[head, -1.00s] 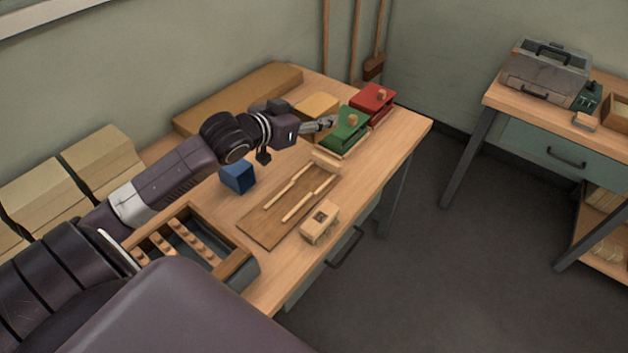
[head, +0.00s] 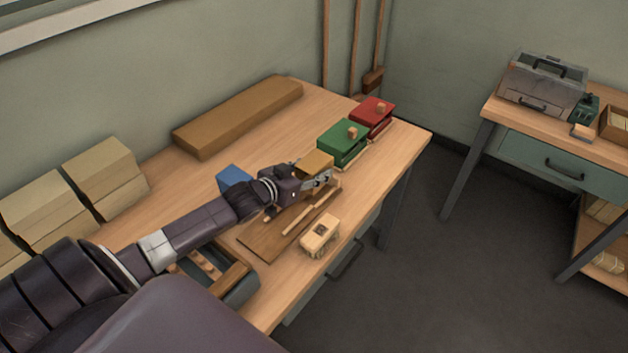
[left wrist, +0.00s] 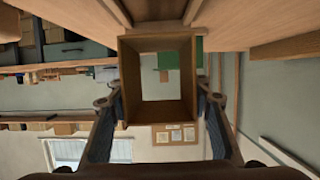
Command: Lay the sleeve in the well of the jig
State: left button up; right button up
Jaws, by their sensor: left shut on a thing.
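The sleeve (head: 316,162) is a tan, square wooden tube. My left gripper (head: 319,181) is shut on it and holds it over the far end of the jig. In the left wrist view the sleeve (left wrist: 125,85) sits between the two fingers (left wrist: 158,105), and I look straight through its open bore. What I take for the jig (head: 262,238) is a brown board with two pale rails on it. My arm and the sleeve hide its far part, and I cannot see the well clearly. My right gripper is not in view.
A pale block (head: 320,234) with a hole stands at the jig's near right side. A blue block (head: 233,177) is behind my left wrist. Green (head: 343,136) and red (head: 373,113) boxes stand at the far end. A compartment tray (head: 238,285) is partly under my arm.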

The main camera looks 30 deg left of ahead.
pick_arm(q)
notch_tip(320, 180, down, 4)
jog(key=shift+f, duration=0.15)
jog(key=o, duration=0.9)
jog(key=shift+c, duration=0.2)
jog(key=v, duration=1.2)
